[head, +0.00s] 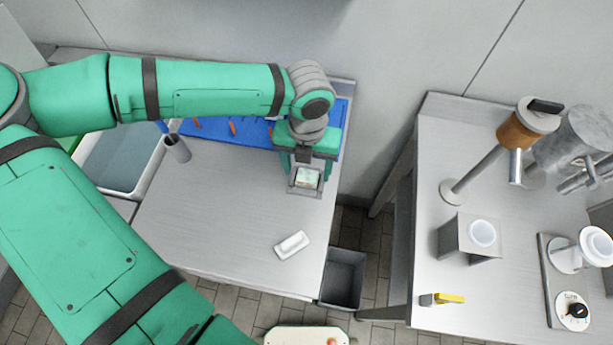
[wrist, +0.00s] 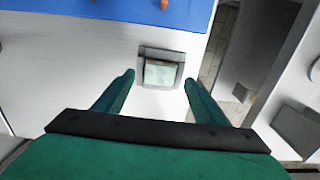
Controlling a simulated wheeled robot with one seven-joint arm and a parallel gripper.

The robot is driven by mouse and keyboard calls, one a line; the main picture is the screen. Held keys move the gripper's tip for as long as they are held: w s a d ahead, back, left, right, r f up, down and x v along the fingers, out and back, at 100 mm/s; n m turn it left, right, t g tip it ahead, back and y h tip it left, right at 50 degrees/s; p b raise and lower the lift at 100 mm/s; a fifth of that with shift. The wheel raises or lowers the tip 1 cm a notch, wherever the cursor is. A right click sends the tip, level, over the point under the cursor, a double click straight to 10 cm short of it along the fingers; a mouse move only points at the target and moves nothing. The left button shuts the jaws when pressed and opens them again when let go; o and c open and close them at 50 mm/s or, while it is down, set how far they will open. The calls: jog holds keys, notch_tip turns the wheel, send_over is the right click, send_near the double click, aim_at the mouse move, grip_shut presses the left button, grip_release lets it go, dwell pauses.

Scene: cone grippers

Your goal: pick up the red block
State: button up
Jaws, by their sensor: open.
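I see no red block in either view. My gripper (head: 307,165) is open over the right part of the steel table; in the wrist view its two green fingers (wrist: 159,80) stand apart with nothing held between them. Just beyond the fingertips is a pale green block (wrist: 160,73) in a small grey square tray (wrist: 143,53). In the head view the pale block (head: 307,176) and the tray (head: 304,191) show just below my gripper. I cannot tell the height of the fingers above the tray.
A blue mat (head: 228,132) with orange pieces lies along the table's back. A grey cup (head: 177,150) stands near a sink (head: 118,158) at left. A white dish (head: 292,245) lies at the front. A dark bin (head: 343,278) fills the gap before the coffee-equipment table (head: 420,200).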

jog(key=shift+w+f, duration=0.1)
jog(key=shift+f, duration=0.9)
jog(key=c, duration=1.2)
jog(key=shift+r, duration=0.15)
